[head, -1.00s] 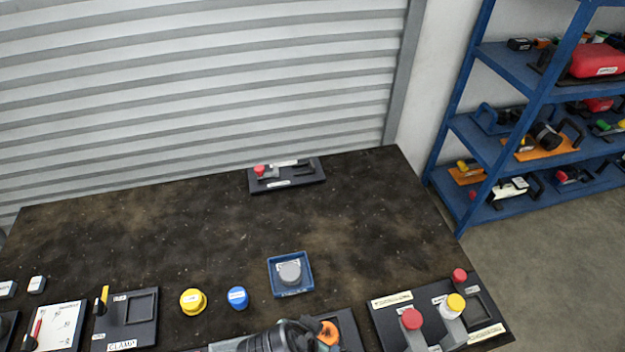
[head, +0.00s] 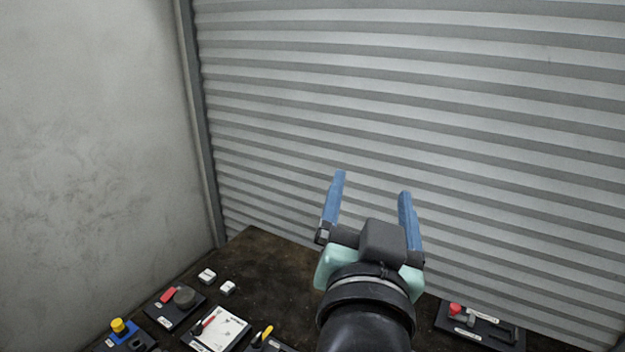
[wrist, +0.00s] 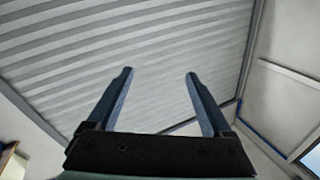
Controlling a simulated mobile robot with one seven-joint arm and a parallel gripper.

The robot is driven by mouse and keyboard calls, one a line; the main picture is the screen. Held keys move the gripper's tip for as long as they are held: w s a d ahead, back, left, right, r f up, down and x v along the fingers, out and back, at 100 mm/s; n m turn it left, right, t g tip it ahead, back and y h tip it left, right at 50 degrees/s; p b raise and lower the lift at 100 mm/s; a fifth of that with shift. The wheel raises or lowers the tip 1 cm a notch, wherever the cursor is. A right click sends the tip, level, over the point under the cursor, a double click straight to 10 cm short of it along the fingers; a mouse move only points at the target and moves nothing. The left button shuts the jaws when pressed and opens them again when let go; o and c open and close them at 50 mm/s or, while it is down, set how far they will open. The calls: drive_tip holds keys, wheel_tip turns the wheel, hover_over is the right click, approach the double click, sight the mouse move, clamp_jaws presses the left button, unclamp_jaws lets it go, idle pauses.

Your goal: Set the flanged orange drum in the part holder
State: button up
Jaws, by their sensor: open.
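My gripper (head: 372,184) is raised above the table in the head view, its two blue fingers spread apart with nothing between them. It also shows in the wrist view (wrist: 158,73), open and empty, pointing toward the corrugated shutter. I cannot make out the flanged orange drum in either current view. No part holder can be identified in them either. The front part of the table lies outside the head view, and my arm covers some of what remains.
The dark table (head: 280,280) holds two small white blocks (head: 228,287), a plate with a red lever and dark knob (head: 175,305), a white panel (head: 215,333) and a yellow knob (head: 118,326). A red-knobbed plate (head: 480,325) lies at right. The shutter (head: 480,120) stands behind.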

drive_tip(key=s+a+r+n+t+y, duration=0.1)
drive_tip(key=s+a+r+t, duration=0.1)
drive_tip(key=r, duration=0.5)
drive_tip(key=s+a+r+n+t+y, duration=0.1)
drive_tip(key=s+a+r+n+t, duration=0.1)
drive_tip(key=s+r+t, duration=0.2)
drive_tip(key=s+a+r+n+t+y, duration=0.1)
drive_tip(key=s+a+r+n+t, duration=0.1)
drive_tip(key=r, duration=0.9)
drive_tip(key=s+a, duration=0.1)
drive_tip(key=s, duration=0.1)
drive_tip(key=shift+s+t+y, duration=0.3)
drive_tip(key=shift+t, duration=0.1)
drive_tip(key=shift+f, duration=0.15)
